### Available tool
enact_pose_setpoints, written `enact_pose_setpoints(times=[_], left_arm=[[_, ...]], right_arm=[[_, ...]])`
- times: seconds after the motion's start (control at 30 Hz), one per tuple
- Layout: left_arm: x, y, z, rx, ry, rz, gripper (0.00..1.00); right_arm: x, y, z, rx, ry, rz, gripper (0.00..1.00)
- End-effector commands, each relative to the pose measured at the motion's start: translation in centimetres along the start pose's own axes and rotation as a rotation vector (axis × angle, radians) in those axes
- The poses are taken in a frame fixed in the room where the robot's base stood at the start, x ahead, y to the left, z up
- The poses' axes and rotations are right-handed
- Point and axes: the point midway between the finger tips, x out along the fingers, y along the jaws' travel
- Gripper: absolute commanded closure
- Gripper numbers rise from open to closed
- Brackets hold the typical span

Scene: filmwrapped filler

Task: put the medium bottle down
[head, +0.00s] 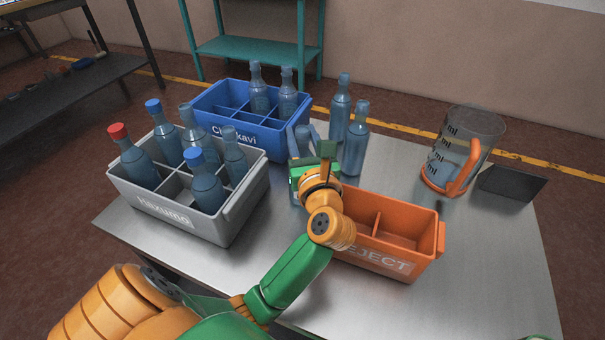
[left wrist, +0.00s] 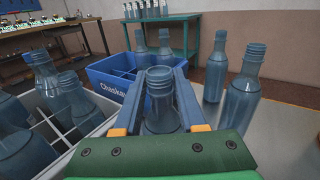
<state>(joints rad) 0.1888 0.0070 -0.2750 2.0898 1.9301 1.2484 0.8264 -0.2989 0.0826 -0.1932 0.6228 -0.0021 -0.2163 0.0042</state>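My left gripper (head: 300,148) is between the blue crate and the orange box. Its two blue fingers (left wrist: 157,105) are closed around an uncapped blue-grey glass bottle (left wrist: 161,85), seen from above its open mouth in the left wrist view. I take this as the medium bottle. It looks upright; its base is hidden, so I cannot tell whether it touches the table. Two similar uncapped bottles stand on the table just right of it, one (head: 340,108) behind the other (head: 355,140). My right gripper is not in view.
A grey crate (head: 192,222) holds several bottles, some capped red or blue. A blue crate (head: 232,139) holds two bottles. An orange REJECT box (head: 425,215) looks empty. A measuring jug (head: 465,150) and dark plate (head: 512,184) stand right. The metal table (head: 490,265) is bare at front right.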

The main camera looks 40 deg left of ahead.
Motion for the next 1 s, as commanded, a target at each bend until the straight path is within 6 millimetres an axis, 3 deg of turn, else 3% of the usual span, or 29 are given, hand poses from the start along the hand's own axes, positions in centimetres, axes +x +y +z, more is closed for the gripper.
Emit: enact_pose_setpoints(times=[0.03, 0.1, 0.43, 0.57, 0.67, 1.0], left_arm=[[0.0, 0.0, 0.0, 0.000, 0.000, 0.000, 0.86], [0.0, 0.0, 0.0, 0.001, 0.000, 0.000, 1.00], [0.0, 0.0, 0.0, 0.001, 0.000, 0.000, 1.00], [0.0, 0.0, 1.1, -0.002, 0.000, 0.000, 1.00], [0.0, 0.0, 3.2, -0.005, -0.002, 0.000, 1.00], [-0.1, 0.0, 14.8, -0.009, -0.003, -0.001, 1.00]], right_arm=[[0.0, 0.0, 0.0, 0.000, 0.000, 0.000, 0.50], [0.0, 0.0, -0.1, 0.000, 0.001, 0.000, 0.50], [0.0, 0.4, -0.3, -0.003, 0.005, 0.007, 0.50], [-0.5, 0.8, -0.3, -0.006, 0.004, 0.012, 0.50], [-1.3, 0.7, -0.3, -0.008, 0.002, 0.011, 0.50], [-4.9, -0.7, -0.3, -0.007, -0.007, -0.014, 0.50]])
